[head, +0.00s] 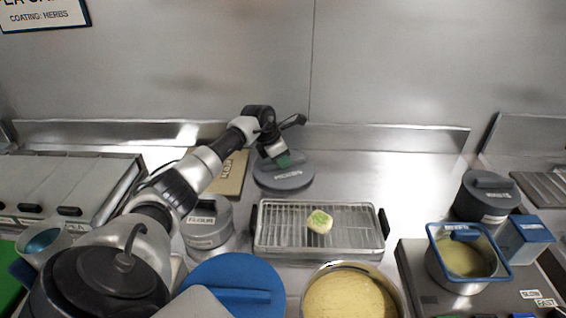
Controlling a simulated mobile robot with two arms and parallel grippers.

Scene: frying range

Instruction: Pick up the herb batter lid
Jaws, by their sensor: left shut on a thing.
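The herb batter lid (284,182) is a round dark grey lid with pale lettering on its edge, behind the wire rack tray. My left gripper (282,160) reaches over it from the left and is shut on its handle at the top. The gripper hides most of the handle. I cannot tell whether the lid rests on the counter or is slightly raised. My right gripper is not in view.
A rack tray (345,248) with a pale green-topped piece (319,222) stands in front of the lid. A batter bowl (350,296), a blue lid (236,284) and a grey lidded pot (206,230) are nearby. A blue-rimmed pot (465,262) stands right. Counter right of the lid is clear.

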